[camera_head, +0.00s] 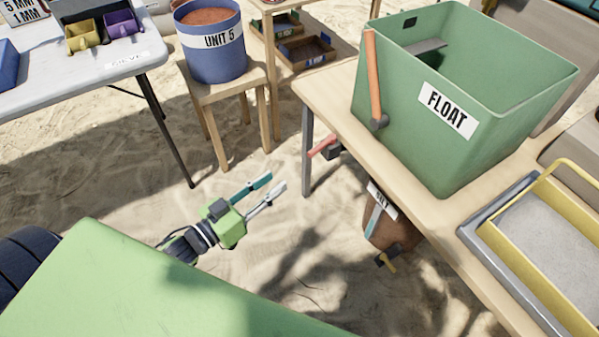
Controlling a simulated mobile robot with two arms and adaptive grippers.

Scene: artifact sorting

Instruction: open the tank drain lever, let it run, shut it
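The green tank (415,130), labelled FLOAT, stands on the wooden table at the right. A long orange lever (374,75) stands almost upright against its left side, with a grey pivot at its lower end. A shorter red handle (323,146) with a dark block juts out below the table's left edge; I cannot tell what it belongs to. My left gripper (276,180) is open and empty, left of the table and apart from both handles. My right gripper is not in view. No flowing water shows.
A brown bucket (391,233) with a partly hidden label is below the table's edge. A yellow tray (568,181) sits on the table at right. A blue UNIT 5 bucket (215,62) stands on a stool. Open sand surrounds my gripper.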

